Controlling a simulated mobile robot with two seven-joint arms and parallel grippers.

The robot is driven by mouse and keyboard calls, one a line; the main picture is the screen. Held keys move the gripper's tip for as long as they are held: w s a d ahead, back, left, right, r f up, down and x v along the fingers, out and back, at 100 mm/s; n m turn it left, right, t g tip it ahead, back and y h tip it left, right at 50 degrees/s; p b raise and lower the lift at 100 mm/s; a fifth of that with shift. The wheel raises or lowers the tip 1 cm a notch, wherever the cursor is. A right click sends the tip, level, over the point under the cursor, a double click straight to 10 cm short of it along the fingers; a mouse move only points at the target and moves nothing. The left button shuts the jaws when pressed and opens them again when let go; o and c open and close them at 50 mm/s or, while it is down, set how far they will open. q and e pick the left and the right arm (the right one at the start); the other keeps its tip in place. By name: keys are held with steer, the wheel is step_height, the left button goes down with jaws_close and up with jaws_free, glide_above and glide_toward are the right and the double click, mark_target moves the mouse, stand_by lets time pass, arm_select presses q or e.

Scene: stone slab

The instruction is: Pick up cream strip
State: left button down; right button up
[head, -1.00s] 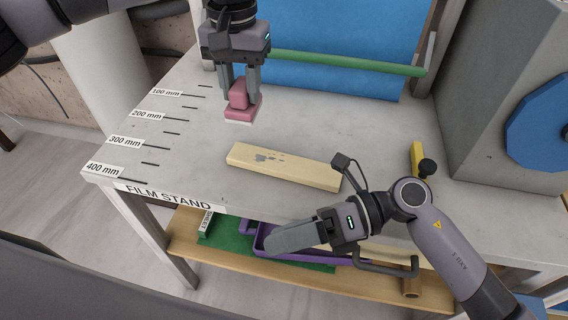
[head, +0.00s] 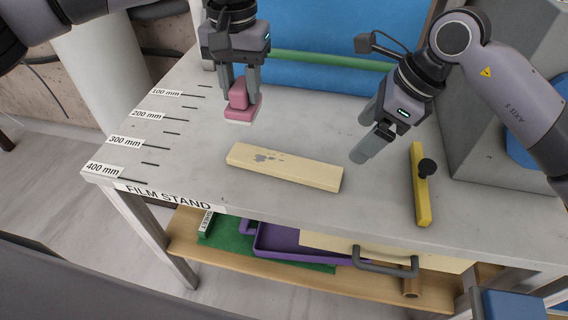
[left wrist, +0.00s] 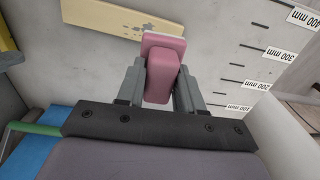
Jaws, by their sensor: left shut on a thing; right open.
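The cream strip (head: 284,168) lies flat on the stone slab (head: 300,120), with grey worn patches near its left end. Its end also shows at the top of the left wrist view (left wrist: 125,18). My left gripper (head: 240,98) is shut on a pink block with a pale underside (head: 241,106), behind the strip's left end. The pink block fills the jaws in the left wrist view (left wrist: 162,70). My right gripper (head: 368,142) is above the slab, to the right of and beyond the strip's right end, apart from it. The gap between its fingers is hard to see from this angle.
A yellow bar with a black knob (head: 421,190) lies to the right. A grey machine (head: 480,130) stands at the back right. A green rod (head: 330,60) crosses the blue sheet behind. A purple tray (head: 300,243) sits on the shelf below.

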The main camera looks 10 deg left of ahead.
glide_above(329, 173)
steer(key=d, duration=0.3)
steer(key=f, duration=0.5)
steer(key=shift+w+a+f, duration=0.2)
steer(key=shift+f, duration=0.15)
steer(key=shift+s+x, duration=0.2)
steer(key=shift+x, duration=1.15)
steer(key=shift+s+x, duration=0.2)
steer(key=shift+x, duration=1.2)
steer(key=shift+d, duration=0.2)
steer(key=shift+c, duration=0.3)
steer(key=c, duration=1.4)
steer(key=shift+c, duration=0.2)
steer(key=shift+r, duration=0.15)
